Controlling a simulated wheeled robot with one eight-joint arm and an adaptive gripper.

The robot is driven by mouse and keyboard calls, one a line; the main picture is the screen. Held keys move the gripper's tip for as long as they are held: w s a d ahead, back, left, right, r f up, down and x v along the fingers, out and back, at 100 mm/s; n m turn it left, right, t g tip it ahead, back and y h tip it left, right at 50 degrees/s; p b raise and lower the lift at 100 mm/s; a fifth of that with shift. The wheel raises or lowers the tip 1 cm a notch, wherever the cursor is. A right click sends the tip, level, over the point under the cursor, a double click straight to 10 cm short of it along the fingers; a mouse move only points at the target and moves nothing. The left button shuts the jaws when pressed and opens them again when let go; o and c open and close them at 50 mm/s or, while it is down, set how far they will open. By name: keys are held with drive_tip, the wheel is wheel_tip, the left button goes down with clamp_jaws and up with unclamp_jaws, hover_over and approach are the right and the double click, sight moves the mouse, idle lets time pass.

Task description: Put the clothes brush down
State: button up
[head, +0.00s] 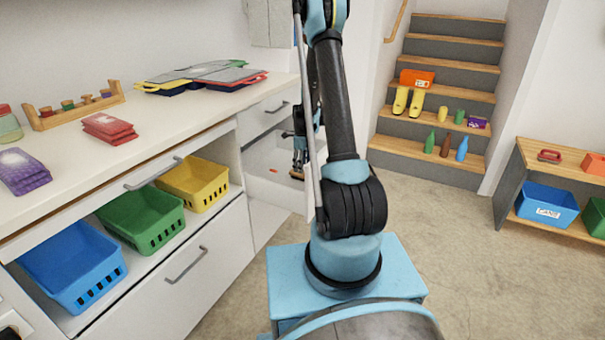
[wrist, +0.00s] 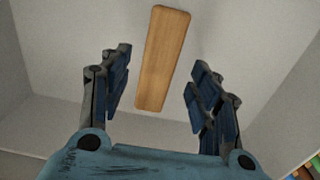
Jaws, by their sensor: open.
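The clothes brush (wrist: 163,58) shows in the wrist view as a long wooden back, lying on the pale floor of an open white drawer (head: 262,153). It lies a little aslant between and beyond my fingers. My gripper (wrist: 160,78) is open, with a clear gap on both sides of the brush. In the head view my gripper (head: 300,160) reaches down into the drawer, and a small brown part of the brush (head: 296,175) shows below it. The bristles are hidden.
A small orange-red patch (head: 274,171) shows by the drawer. Blue (head: 75,262), green (head: 140,217) and yellow (head: 194,182) baskets sit in an open drawer to the left. The counter (head: 165,120) above holds several items.

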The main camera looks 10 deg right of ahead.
drive_tip(key=s+r+n, duration=0.3)
drive_tip(key=s+r, duration=0.2)
drive_tip(key=r, duration=0.4)
drive_tip(key=s+r+n, duration=0.3)
drive_tip(key=s+r, duration=0.1)
drive_tip(key=r, duration=0.5)
drive_tip(key=s+r+n+t, duration=0.1)
drive_tip(key=s+r+n, duration=0.5)
drive_tip(key=s, duration=0.6)
drive_tip(key=s+f+n, duration=0.2)
drive_tip(key=s+n, duration=0.4)
drive_tip(key=s, duration=0.6)
drive_tip(key=s+d+f+n+t, duration=0.1)
drive_tip(key=s+n, duration=0.6)
drive_tip(key=s, duration=0.5)
drive_tip(key=shift+f, duration=0.4)
drive_tip(key=shift+d, duration=0.1)
drive_tip(key=shift+w+f, duration=0.2)
drive_tip(key=shift+w, duration=0.3)
